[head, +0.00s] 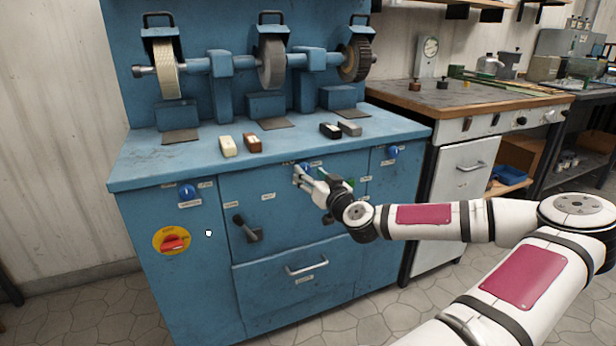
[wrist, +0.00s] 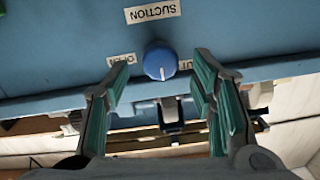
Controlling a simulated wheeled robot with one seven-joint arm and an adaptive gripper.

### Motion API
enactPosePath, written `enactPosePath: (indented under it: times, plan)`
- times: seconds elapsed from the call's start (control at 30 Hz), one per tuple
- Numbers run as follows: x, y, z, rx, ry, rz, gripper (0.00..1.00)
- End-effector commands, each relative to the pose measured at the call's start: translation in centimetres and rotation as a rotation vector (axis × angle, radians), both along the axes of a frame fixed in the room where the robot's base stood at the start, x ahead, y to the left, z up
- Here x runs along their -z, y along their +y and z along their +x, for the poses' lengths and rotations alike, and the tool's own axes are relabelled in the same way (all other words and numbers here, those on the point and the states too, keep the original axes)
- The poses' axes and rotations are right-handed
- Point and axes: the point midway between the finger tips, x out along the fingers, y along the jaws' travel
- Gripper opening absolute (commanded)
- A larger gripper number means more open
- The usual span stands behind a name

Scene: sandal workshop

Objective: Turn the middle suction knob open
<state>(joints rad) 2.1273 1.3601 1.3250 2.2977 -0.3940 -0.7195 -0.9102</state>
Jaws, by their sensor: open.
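The middle suction knob (head: 304,168) is a round blue knob on the front of the blue cabinet, partly hidden by my gripper in the head view. My gripper (head: 307,174) is open in front of it. In the wrist view the knob (wrist: 160,62) sits between the two open fingers (wrist: 163,72), which appear apart from it on both sides. A pale mark shows on the knob's lower part there. The upside-down SUCTION label (wrist: 151,12) is above it, the OPEN label (wrist: 121,60) to its left and a partly covered label (wrist: 185,65) to its right.
Similar blue knobs sit at the left (head: 188,191) and right (head: 392,152). A red and yellow switch (head: 172,241), a dark lever (head: 246,229) and a drawer handle (head: 306,267) are lower on the cabinet. Blocks (head: 227,146) lie on top, below the grinding wheels (head: 271,64).

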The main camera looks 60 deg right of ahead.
Motion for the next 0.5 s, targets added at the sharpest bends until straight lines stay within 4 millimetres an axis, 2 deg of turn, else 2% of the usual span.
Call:
enactPosePath:
  times: [0.2,0.5]
  plan:
    - [0.0,-0.9,1.6,-0.001,0.000,0.000,0.51]
    - [0.0,-1.0,1.8,0.000,0.000,0.000,0.51]
